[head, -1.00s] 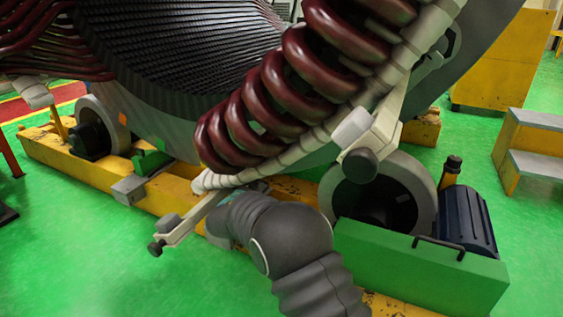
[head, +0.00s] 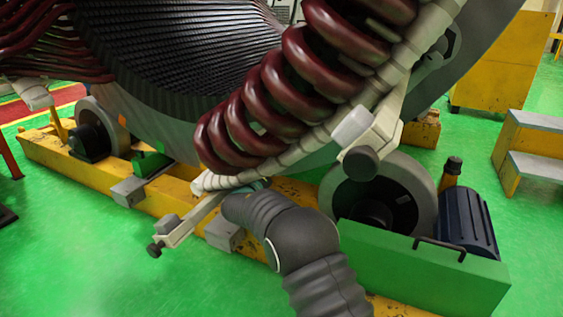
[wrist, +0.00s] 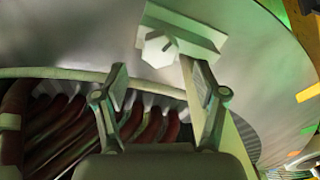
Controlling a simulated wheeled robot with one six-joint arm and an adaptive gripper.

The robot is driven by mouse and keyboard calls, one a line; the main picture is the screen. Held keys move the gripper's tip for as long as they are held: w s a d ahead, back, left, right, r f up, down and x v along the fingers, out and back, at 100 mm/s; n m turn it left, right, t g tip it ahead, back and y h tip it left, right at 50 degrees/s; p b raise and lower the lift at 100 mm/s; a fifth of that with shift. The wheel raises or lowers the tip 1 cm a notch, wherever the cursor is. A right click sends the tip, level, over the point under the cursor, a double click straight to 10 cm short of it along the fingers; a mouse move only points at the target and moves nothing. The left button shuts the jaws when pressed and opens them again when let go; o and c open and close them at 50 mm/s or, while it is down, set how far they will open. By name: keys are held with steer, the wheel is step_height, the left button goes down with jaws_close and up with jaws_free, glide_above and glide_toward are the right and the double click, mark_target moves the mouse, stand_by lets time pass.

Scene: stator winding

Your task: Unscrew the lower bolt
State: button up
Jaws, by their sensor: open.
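A pale bracket bar (head: 192,221) sticks out from the lower end of the coil ring in the head view, with a dark round knob (head: 155,249) at its outer end. In the wrist view a pale hexagonal bolt head (wrist: 159,49) sits on a bracket plate (wrist: 185,24), ahead of my gripper (wrist: 161,88). The two fingers are apart with nothing between them, and the bolt head is beyond their tips, not touched. In the head view my gripper is mostly hidden behind my dark sleeved arm, near the bar's inner end. I cannot tell how far the bolt is from the fingers.
Dark red coils (head: 270,110) hang above my arm. A yellow base beam (head: 70,162) runs below the stator. A roller (head: 400,185) and a green housing (head: 425,265) stand close on the right. Green floor (head: 90,260) is clear at the front left.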

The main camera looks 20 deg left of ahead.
steer(key=w, duration=0.6)
steer(key=shift+w+d, duration=0.25)
steer(key=shift+w, duration=0.05)
steer(key=c, duration=1.1)
steer(key=shift+c, duration=0.2)
